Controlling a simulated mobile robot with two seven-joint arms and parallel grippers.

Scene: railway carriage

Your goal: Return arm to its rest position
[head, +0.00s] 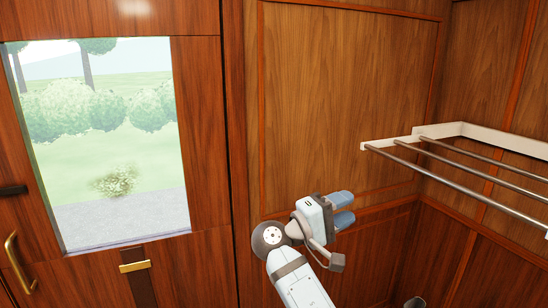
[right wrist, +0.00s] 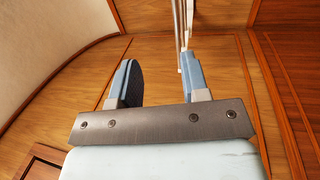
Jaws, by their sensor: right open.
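My right arm rises from the bottom of the head view. Its right gripper (head: 342,209) is in front of the wood-panelled wall, lower than the rack and to its left. The two blue fingers are apart, with nothing between them. In the right wrist view the right gripper (right wrist: 159,82) also shows its fingers spread and empty, with wood panelling beyond. My left gripper is not in the head view.
A luggage rack (head: 460,165) with metal bars juts out at the right. A wooden door (head: 205,130) with a window (head: 105,150), a brass handle (head: 15,262) and a brass latch (head: 134,267) fills the left. Open space lies between door and rack.

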